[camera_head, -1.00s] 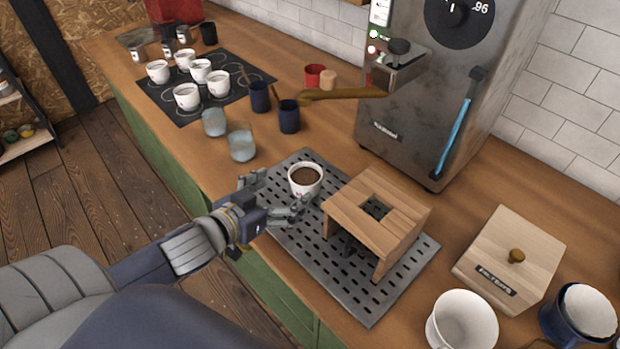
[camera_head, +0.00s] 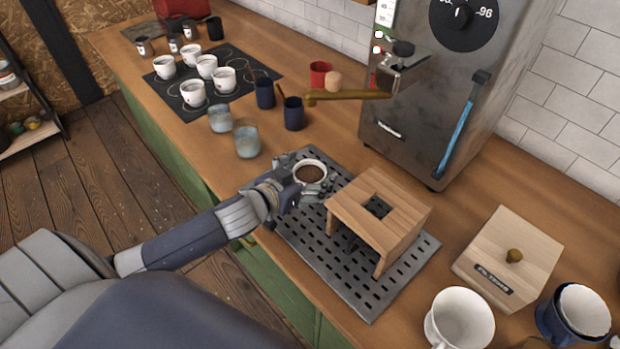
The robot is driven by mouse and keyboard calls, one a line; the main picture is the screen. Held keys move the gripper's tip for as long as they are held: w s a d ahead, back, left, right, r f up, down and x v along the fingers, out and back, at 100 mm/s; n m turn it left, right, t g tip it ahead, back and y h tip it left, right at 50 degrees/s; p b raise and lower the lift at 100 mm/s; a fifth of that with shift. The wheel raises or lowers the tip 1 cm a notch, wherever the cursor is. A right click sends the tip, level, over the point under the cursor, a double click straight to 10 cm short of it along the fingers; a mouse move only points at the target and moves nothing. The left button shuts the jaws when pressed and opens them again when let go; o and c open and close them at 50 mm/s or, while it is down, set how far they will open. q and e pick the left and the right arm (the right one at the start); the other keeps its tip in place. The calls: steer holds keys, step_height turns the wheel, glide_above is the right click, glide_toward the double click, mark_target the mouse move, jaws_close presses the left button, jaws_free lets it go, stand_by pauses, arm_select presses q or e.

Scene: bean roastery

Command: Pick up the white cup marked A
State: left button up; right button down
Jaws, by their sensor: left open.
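My right gripper is not in view.
The wooden stand (camera_head: 405,222) is close to the right of the cup. Glass tumblers (camera_head: 247,141) and dark blue cups (camera_head: 293,113) stand behind it. A steel machine (camera_head: 410,130) with a wooden-handled portafilter (camera_head: 350,95) rises at the back. A large white cup (camera_head: 460,318) is at the lower right.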

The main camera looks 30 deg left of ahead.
arm_select(q)
steer(key=c, duration=1.4)
steer(key=shift+r, duration=0.1)
steer(key=shift+c, duration=0.2)
